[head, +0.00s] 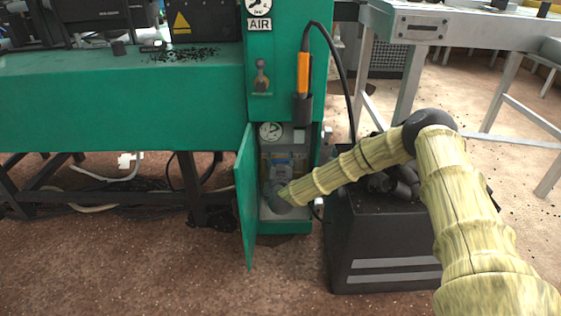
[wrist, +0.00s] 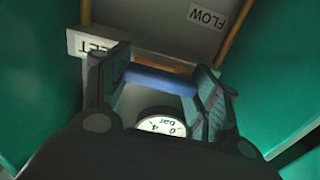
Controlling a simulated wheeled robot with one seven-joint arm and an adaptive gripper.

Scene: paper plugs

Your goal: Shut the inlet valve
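The inlet valve's blue handle (wrist: 160,82) lies crosswise between the fingers of my gripper (wrist: 162,65) in the wrist view. The fingers stand wide apart, one at each end of the handle; whether they touch it I cannot tell. A white label (wrist: 88,47), partly hidden by the left finger, shows the letters "LET". The rest of the valve is hidden.
The cabinet door (head: 246,200) stands open on the left. A pressure gauge (head: 270,131) is at the cabinet's top; a dial (wrist: 162,122) shows behind my gripper in the wrist view. A "FLOW" label (wrist: 208,17) is nearby. A black bin (head: 380,240) stands close on the right.

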